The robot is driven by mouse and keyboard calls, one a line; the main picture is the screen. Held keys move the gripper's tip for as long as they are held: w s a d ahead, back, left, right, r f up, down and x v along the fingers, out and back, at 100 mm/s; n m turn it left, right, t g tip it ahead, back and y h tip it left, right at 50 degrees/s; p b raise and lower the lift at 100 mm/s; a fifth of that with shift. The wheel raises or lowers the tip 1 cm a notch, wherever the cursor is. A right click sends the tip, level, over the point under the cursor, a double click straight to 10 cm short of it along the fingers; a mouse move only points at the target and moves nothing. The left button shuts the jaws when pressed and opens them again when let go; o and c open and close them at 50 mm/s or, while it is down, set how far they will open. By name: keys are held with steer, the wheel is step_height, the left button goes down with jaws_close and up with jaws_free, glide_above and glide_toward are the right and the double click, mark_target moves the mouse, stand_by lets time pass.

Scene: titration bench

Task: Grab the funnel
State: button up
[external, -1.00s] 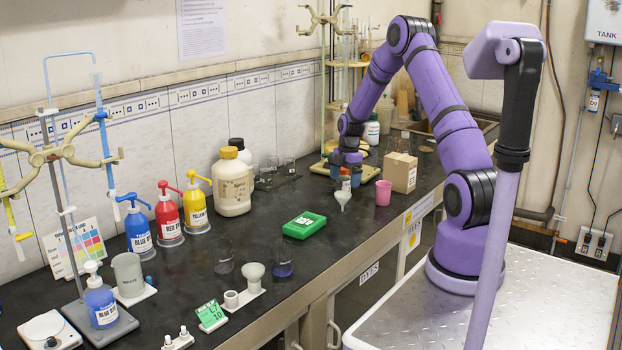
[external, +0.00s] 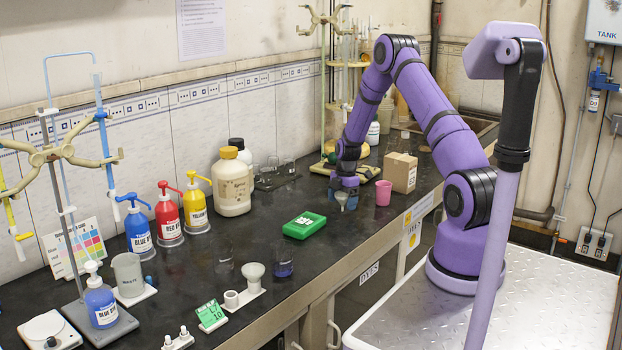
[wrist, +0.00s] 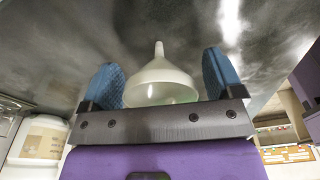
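The pale translucent funnel (external: 341,200) is on the right part of the dark bench, wide mouth up and spout down. My gripper (external: 344,190) has come down over it, with its blue fingers beside the funnel. In the wrist view the funnel (wrist: 160,82) lies between the two fingers (wrist: 163,82), its spout pointing away from the palm. The fingers are spread apart, with the bowl close to both inner faces; no firm grip shows. In the external view the fingers partly hide the funnel.
A pink cup (external: 383,192) stands just right of my gripper, with a cardboard box (external: 400,173) behind it. A green box (external: 304,226) lies to the front left. A large cream bottle (external: 232,184) stands farther left. Bench between gripper and green box is clear.

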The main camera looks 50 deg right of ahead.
steer(key=c, duration=0.8)
